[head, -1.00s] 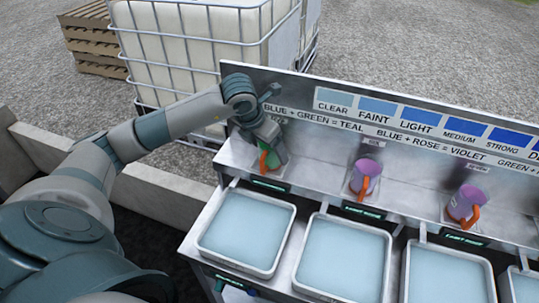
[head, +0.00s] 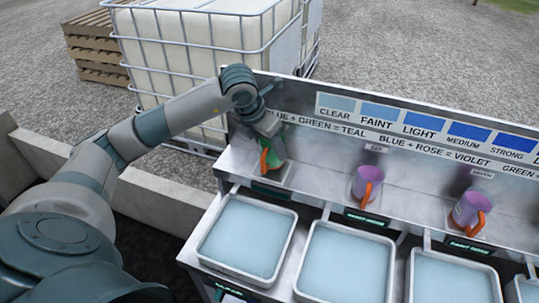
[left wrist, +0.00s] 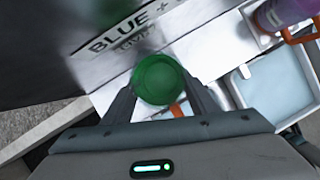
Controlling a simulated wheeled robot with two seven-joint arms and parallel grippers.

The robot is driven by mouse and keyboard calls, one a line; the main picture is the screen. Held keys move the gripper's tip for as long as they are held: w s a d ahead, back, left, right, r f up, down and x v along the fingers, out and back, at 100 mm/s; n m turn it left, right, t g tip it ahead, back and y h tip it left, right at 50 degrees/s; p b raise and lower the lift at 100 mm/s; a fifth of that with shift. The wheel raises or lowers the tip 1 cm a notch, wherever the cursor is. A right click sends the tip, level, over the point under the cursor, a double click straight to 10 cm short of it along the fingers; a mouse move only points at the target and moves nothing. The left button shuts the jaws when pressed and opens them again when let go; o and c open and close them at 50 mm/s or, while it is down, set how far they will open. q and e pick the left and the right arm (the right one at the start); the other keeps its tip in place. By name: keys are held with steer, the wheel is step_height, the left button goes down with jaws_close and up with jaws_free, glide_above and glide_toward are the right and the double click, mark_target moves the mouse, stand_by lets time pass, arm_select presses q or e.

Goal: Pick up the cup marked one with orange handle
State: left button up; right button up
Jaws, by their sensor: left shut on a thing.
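A green cup (head: 278,151) with an orange handle (head: 264,160) is at the left end of the metal shelf. My left gripper (head: 270,127) is shut on it from above. In the left wrist view the round green cup (left wrist: 158,80) sits between the two fingers (left wrist: 161,100), with a bit of orange handle below it. The cup looks upright and seems slightly above its spot; a small gap is hard to confirm. Its mark is not readable. My right gripper is not in view.
Two purple cups with orange handles, one in the middle (head: 367,183) and one at the right (head: 469,211), stand on the shelf (head: 320,186). Trays of pale liquid (head: 243,240) line the front. A lettered back panel (head: 400,133) rises close behind the gripper.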

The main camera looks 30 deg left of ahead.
arm_select(q)
steer(key=w+d+r+b, duration=0.1)
steer(key=d+r+b, duration=0.3)
steer(key=d+r, duration=0.4)
steer(key=d, duration=0.3)
steer(key=shift+w+d, duration=0.15)
steer(key=shift+d, duration=0.2)
